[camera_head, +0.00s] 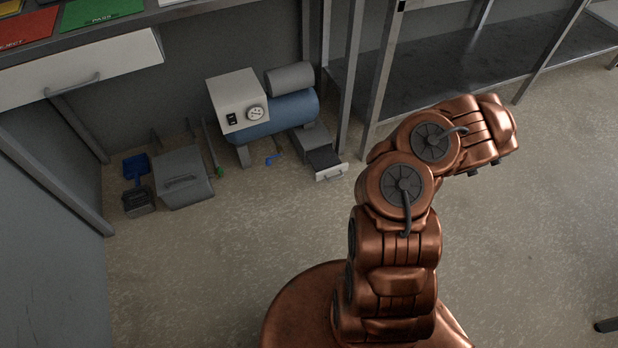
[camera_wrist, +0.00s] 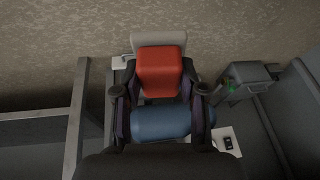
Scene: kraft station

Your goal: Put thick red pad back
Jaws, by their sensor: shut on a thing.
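The thick red pad (camera_wrist: 160,72) is a red block with rounded edges, held in the middle of the wrist view. My gripper (camera_wrist: 160,82) is shut on it, with a dark finger at each side. The pad hangs in the air above the floor area by the compressor. A pale grey piece (camera_wrist: 158,42) shows just beyond the pad; I cannot tell whether it belongs to the pad or lies behind it. In the head view the gripper and pad are hidden behind my arm.
A blue compressor tank (camera_head: 279,116) with a white control box (camera_head: 236,98) stands on the floor. A low drawer (camera_head: 325,158) beside it is pulled out. A grey bin (camera_head: 183,178) and blue dustpan (camera_head: 136,167) stand left. Shelf posts rise right; the front floor is clear.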

